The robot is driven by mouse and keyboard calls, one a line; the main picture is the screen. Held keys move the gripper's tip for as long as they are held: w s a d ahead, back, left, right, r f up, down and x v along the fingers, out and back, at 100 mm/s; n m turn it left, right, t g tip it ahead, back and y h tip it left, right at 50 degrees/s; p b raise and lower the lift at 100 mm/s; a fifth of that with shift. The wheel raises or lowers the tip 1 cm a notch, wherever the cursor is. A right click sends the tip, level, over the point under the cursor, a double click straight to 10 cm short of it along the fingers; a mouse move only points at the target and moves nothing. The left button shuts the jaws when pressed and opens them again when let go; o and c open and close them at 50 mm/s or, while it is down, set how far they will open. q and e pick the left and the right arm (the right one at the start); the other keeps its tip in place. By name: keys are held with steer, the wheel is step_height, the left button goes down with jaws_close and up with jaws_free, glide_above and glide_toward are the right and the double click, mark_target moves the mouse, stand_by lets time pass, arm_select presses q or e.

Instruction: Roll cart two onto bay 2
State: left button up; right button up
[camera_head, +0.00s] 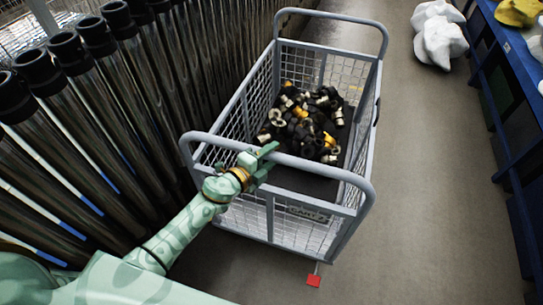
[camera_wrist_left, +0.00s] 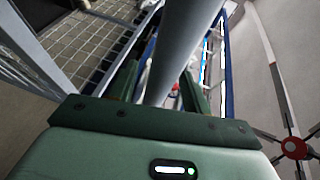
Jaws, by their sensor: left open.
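The grey wire-mesh cart (camera_head: 374,95) stands in the aisle with a raised tubular handle at each end. Its front plate (camera_head: 307,214) carries a label that seems to read "CART 2". My left gripper (camera_head: 266,156) is at the near handle bar, its jaws open. In the left wrist view the handle bar (camera_wrist_left: 185,50) passes between the two green fingers (camera_wrist_left: 160,85); I cannot tell whether they touch it. My right gripper is out of view. I cannot make out bay 2 in either view.
Black and brass fittings (camera_head: 305,120) lie in the cart. Upright metal tubes with black caps (camera_head: 65,55) line the left, close to the cart. A blue rack (camera_head: 500,110) runs along the right. A white lumpy object (camera_head: 439,38) lies at the far right. The floor between is clear.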

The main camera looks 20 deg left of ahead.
arm_select(q)
steer(key=shift+w+d, duration=0.15)
steer(key=shift+w, duration=0.15)
jaws_close()
